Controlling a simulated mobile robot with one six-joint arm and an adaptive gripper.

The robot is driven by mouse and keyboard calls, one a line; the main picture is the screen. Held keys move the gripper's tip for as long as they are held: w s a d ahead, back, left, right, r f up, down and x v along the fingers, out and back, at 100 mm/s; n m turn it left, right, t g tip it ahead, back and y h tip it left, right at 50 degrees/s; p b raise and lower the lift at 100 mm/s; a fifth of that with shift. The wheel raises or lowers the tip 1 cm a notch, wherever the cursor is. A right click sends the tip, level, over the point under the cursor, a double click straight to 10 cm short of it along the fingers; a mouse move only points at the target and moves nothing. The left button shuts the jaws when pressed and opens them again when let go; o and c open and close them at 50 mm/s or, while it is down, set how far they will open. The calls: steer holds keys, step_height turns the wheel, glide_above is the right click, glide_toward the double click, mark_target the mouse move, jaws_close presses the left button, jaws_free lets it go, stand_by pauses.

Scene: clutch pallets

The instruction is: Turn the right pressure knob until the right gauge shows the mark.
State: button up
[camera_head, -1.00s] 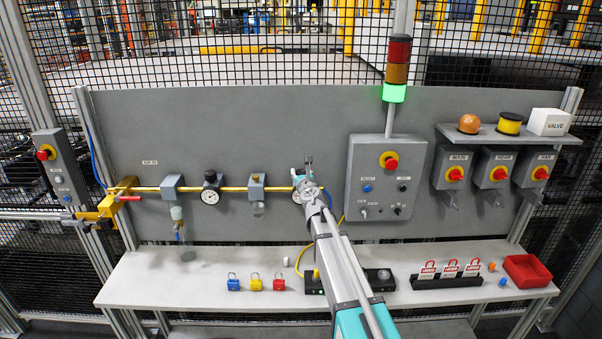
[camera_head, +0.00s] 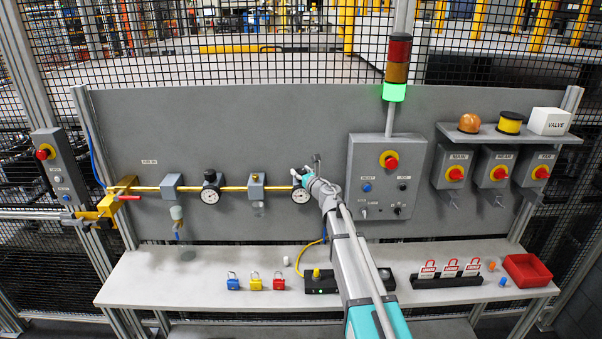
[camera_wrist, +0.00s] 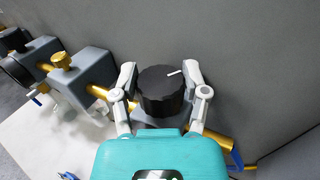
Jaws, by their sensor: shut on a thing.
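The right pressure knob (camera_wrist: 160,92) is a black round cap with a white line pointing to the upper right in the wrist view. My gripper (camera_wrist: 160,72) has one pale finger on each side of the knob and is shut on it. In the head view my gripper (camera_head: 306,175) is at the right end of the brass pipe and mostly hides this knob. The right gauge (camera_head: 301,196) shows its white dial just below my gripper. Its needle and mark are too small to read.
The left gauge (camera_head: 209,196) with its black knob (camera_head: 210,177) sits farther left on the brass pipe (camera_head: 232,189). A grey control box (camera_head: 375,215) stands close to the right of my arm. Padlocks (camera_head: 255,283) and a black box lie on the bench (camera_head: 190,290) below.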

steer(key=n+g+y, duration=0.1)
steer(key=y, duration=0.1)
steer(key=n+g+y, duration=0.3)
steer(key=y, duration=0.1)
steer(key=shift+w+d+r+n+g, duration=0.1)
steer(key=shift+w+n+g, duration=0.2)
steer(key=shift+n, duration=0.1)
steer(key=shift+s+n+g+y, duration=0.1)
steer(key=shift+n+g+y, duration=0.95)
steer(key=shift+g, duration=0.35)
steer(key=shift+s+g, duration=0.1)
steer(key=shift+g, duration=0.2)
steer(key=o, duration=1.1)
steer(key=shift+n, duration=0.25)
steer(key=shift+o, duration=0.2)
steer(key=shift+s+d, duration=0.1)
steer(key=shift+s, duration=0.05)
steer(key=v, duration=1.1)
steer(key=shift+s+d, duration=0.15)
steer(key=shift+d, duration=0.15)
steer(key=shift+s, duration=0.1)
